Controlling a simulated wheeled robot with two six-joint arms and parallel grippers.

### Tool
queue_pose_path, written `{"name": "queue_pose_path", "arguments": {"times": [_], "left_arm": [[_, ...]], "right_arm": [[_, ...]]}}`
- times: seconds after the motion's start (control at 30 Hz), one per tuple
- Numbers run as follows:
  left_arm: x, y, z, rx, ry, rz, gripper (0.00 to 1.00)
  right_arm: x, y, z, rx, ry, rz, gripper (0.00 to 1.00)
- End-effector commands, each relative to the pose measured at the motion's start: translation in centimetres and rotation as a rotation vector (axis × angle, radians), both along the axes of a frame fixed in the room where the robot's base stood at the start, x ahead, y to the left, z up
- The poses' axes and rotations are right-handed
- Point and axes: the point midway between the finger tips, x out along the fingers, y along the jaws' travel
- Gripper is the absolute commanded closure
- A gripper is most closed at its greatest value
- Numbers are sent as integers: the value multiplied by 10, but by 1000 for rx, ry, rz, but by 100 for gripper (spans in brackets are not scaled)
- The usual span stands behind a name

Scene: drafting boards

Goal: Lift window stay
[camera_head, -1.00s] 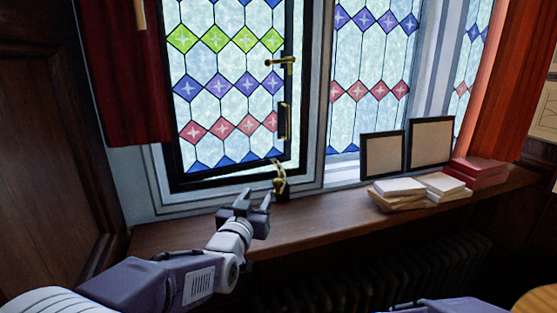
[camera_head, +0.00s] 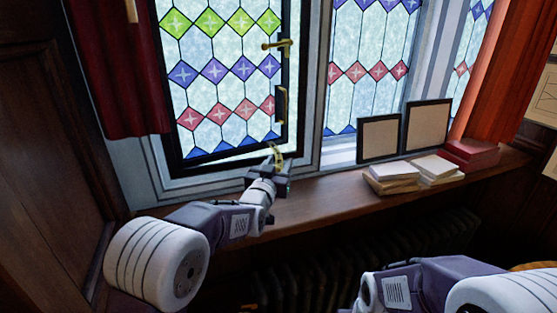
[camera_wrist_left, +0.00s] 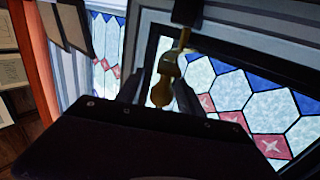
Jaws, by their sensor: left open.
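The window stay (camera_head: 277,154) is a small brass piece at the lower right corner of the leaded window (camera_head: 222,110), just above the sill. In the left wrist view the stay (camera_wrist_left: 163,84) shows as a brass bar with a bulbous end, hanging from a dark fitting. My left gripper (camera_head: 268,172) is at the stay, its body hiding the lower part in the head view. In the left wrist view its open fingers (camera_wrist_left: 158,92) stand on either side of the brass end, with a gap visible. My right forearm is at the bottom right; its gripper is out of view.
The wooden sill (camera_head: 325,195) is clear right of my left gripper. Further right are books (camera_head: 395,178), two frames (camera_head: 380,138) and red boxes (camera_head: 472,152). A radiator (camera_head: 330,250) is below. A brass handle (camera_head: 277,44) is higher on the window, and a red curtain (camera_head: 112,70) hangs left.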

Motion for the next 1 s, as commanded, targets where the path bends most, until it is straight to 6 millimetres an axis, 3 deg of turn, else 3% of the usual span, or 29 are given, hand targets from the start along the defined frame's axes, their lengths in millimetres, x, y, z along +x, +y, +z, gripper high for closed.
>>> {"name": "queue_pose_path", "arguments": {"times": [0.2,0.37,1.0], "left_arm": [[1,0,-1,0,1,0,56],[1,0,-1,0,1,0,100],[0,0,0,0,0,0,100]], "right_arm": [[0,0,0,0,0,0,64],[0,0,-1,0,0,0,64],[0,0,0,0,0,0,64]]}}
